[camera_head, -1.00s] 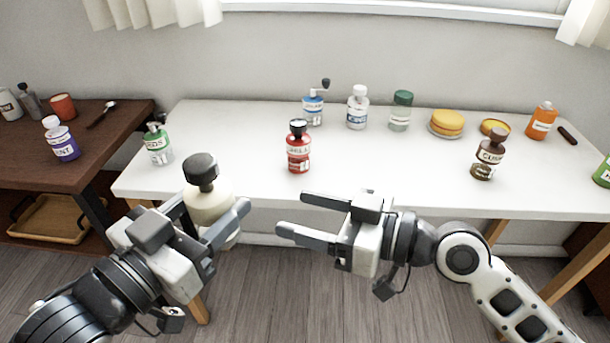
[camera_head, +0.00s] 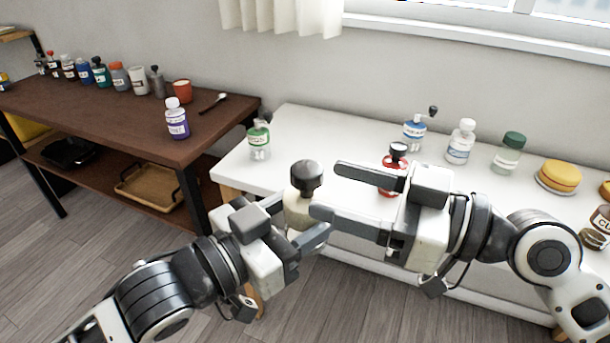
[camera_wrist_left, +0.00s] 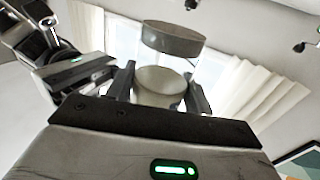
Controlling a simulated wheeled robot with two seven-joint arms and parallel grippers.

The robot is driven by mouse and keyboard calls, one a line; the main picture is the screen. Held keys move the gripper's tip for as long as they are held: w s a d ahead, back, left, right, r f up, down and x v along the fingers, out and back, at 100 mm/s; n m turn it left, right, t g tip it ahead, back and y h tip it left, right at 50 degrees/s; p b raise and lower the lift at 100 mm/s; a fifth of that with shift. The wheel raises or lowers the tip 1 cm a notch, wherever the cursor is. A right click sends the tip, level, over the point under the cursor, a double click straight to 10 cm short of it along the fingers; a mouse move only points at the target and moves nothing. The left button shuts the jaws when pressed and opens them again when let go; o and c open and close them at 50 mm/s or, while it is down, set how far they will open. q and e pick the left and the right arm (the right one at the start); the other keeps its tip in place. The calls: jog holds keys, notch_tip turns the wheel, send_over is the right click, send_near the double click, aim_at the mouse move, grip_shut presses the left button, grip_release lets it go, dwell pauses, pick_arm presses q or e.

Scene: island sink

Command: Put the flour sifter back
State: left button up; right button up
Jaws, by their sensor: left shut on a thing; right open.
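A cream-coloured jar with a dark cap (camera_head: 299,208), which I take to be the flour sifter, is held upright in my left gripper (camera_head: 304,222). In the left wrist view the jar (camera_wrist_left: 160,85) stands between the two fingers, clear-walled with pale contents and a dark grey lid. No label on it can be read. It is in front of the white table's near edge. My right gripper (camera_head: 328,190) is open and empty; its fingers point left, close to the jar in the picture. Whether they touch it I cannot tell.
The white table (camera_head: 290,130) holds a green-labelled bottle (camera_head: 258,140), a red bottle (camera_head: 391,185) partly hidden by my right gripper, and a blue crank-topped jar (camera_head: 414,132). The dark brown table (camera_head: 120,118) holds a purple bottle (camera_head: 176,122), a red cup (camera_head: 182,90) and a row of bottles.

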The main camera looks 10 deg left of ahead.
aim_at(322, 184)
jog(key=x, duration=0.5)
jog(key=shift+w+a, duration=0.1)
jog(key=shift+a, duration=0.25)
jog(key=c, duration=1.1)
pick_arm(q)
jog(key=o, duration=1.1)
pick_arm(e)
jog(key=shift+c, duration=0.6)
